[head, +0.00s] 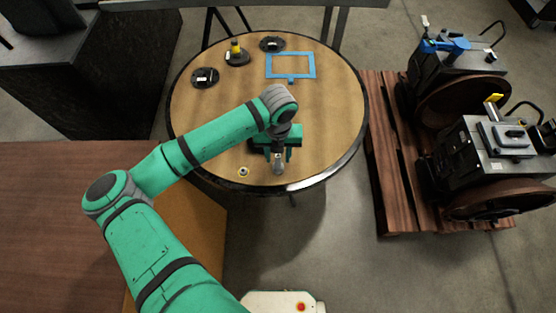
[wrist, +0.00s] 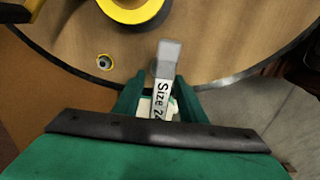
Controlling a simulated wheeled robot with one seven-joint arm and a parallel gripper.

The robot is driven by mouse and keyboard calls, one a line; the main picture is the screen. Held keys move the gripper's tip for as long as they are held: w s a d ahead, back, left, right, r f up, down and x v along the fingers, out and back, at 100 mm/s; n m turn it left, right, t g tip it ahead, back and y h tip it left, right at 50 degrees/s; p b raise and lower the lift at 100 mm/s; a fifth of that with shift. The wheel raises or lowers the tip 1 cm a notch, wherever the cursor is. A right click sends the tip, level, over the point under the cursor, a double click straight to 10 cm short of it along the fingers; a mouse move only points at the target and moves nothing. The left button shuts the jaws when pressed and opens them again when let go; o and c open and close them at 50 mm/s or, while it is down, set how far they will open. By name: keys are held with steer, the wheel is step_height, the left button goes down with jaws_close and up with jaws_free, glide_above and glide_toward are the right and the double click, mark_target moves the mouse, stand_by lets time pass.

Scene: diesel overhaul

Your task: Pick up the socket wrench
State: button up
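The socket wrench (wrist: 168,55) shows in the wrist view as a grey bar with a white label reading "Size 2" and a partly cut-off digit. It lies between the two green fingers of my gripper (wrist: 157,95). In the head view the grey wrench (head: 278,164) shows below my gripper (head: 277,153), near the front edge of the round table (head: 210,140). The fingers stand on either side of it. I cannot tell whether they press on it or whether it is lifted. Its lower part is hidden.
A small ring-shaped part (head: 243,171) lies left of my gripper. A yellow and black round thing (wrist: 140,12) is at the wrist view's top. A blue frame (head: 290,66) and several dark discs are at the table's back. Engines on a pallet (head: 390,160) stand right.

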steer(key=shift+f, duration=0.3)
jaws_close()
steer(key=shift+r, duration=0.5)
step_height(320, 180, up, 2)
steer(key=s+d+r, duration=0.7)
steer(key=s+r, duration=0.3)
steer(key=s, duration=0.2)
